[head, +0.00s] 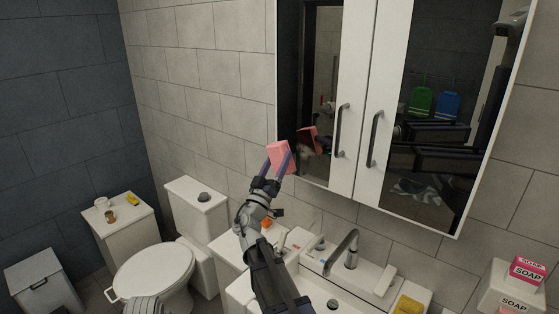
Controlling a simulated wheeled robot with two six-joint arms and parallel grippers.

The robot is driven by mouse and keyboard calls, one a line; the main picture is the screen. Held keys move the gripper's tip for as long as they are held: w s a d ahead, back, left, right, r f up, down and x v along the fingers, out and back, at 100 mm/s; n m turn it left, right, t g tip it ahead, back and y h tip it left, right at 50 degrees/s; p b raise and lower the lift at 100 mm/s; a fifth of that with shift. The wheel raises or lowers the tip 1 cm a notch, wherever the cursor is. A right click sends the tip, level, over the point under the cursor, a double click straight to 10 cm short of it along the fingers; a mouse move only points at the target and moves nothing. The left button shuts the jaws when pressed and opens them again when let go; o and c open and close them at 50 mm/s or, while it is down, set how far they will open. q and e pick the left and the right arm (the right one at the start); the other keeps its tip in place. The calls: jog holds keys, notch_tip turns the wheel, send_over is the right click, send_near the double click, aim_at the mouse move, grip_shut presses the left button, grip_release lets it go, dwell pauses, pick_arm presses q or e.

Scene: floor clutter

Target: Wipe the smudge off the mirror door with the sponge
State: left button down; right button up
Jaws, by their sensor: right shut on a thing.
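My right gripper (277,161) is shut on a pink sponge (278,152). It holds the sponge up at the lower left edge of the cabinet's left mirror door (325,75). Whether the sponge touches the glass, I cannot tell. The sponge's reflection shows in the door, just right of the sponge. A pale, brownish patch that looks like the smudge (306,150) shows below that reflection, partly hard to tell from it.
Vertical handles (374,139) stick out from both doors. Below are a basin with a tap (342,250), a yellow sponge-like block (408,305) and soap boxes (527,270). A toilet (155,278) stands left.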

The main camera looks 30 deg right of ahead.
jog(key=shift+a, duration=0.1)
jog(key=shift+s+a, duration=0.3)
jog(key=shift+a, duration=0.4)
jog(key=shift+s+a, duration=0.3)
jog(key=shift+a, duration=0.35)
jog(key=shift+d, duration=0.15)
jog(key=w+d, duration=0.2)
jog(key=d, duration=0.4)
jog(key=shift+w, duration=0.3)
jog(key=shift+w+d, duration=0.2)
jog(key=shift+d, duration=0.35)
jog(key=shift+w+d, duration=0.2)
jog(key=shift+d, duration=0.3)
jog(key=shift+s, duration=0.1)
dwell(0.3)
jog(key=shift+s+d, duration=0.35)
jog(key=shift+s, duration=0.55)
jog(key=shift+s+d, duration=0.3)
jog(key=shift+s, duration=0.55)
